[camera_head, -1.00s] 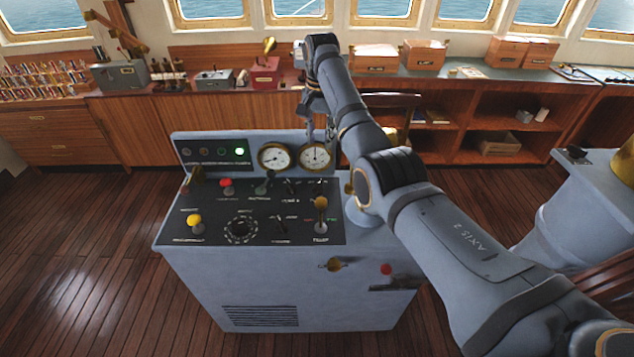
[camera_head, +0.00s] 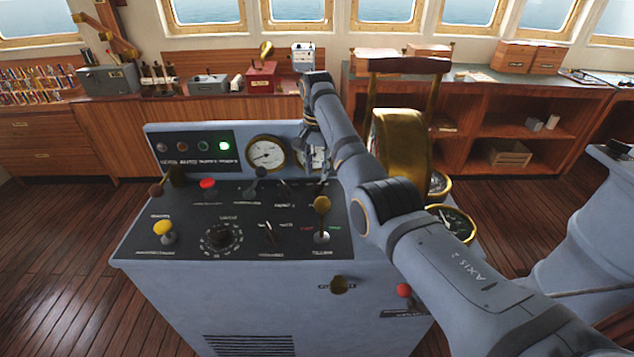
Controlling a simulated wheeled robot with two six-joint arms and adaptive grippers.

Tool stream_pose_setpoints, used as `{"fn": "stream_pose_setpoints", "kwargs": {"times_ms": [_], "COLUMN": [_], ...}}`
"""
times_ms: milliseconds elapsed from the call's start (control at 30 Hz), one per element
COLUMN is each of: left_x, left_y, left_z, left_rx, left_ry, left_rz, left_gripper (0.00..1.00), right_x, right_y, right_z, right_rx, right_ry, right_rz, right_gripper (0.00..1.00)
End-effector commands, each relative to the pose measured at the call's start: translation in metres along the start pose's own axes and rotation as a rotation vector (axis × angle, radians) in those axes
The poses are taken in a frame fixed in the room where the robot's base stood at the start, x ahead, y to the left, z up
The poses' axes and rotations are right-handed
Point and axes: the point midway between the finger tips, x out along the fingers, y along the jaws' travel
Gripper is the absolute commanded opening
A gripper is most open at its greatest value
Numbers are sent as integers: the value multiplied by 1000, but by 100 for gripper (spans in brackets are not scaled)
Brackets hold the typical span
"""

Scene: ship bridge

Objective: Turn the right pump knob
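The grey console (camera_head: 245,275) stands in front of me with a black sloped panel (camera_head: 190,222). My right gripper (camera_head: 318,168) points down over the panel's upper right, in front of a gauge. Its fingers are too small to judge. My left gripper is not in view.
A round gauge (camera_head: 266,154) and a lit green lamp (camera_head: 224,146) sit on the console's upright back. A wooden counter (camera_head: 210,125) runs along the back. Open floor (camera_head: 60,230) lies to the left.

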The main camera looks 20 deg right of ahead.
Motion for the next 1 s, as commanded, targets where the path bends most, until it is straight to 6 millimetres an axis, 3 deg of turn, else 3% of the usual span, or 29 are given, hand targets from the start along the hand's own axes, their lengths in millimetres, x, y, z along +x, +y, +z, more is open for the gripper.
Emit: {"fn": "stream_pose_setpoints", "kwargs": {"times_ms": [233, 600, 867, 1000], "left_x": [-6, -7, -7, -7], "left_y": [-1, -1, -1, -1], "left_z": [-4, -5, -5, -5], "left_rx": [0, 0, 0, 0], "left_ry": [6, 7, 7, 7], "left_rz": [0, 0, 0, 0], "left_gripper": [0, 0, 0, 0], "right_x": [42, 53, 52, 52], "right_y": [0, 0, 0, 0], "right_z": [0, 0, 0, 0], "right_rx": [0, 0, 0, 0], "right_ry": [0, 1, 1, 1], "right_rz": [0, -1, -1, -1], "right_gripper": [35, 35, 2, 0]}}
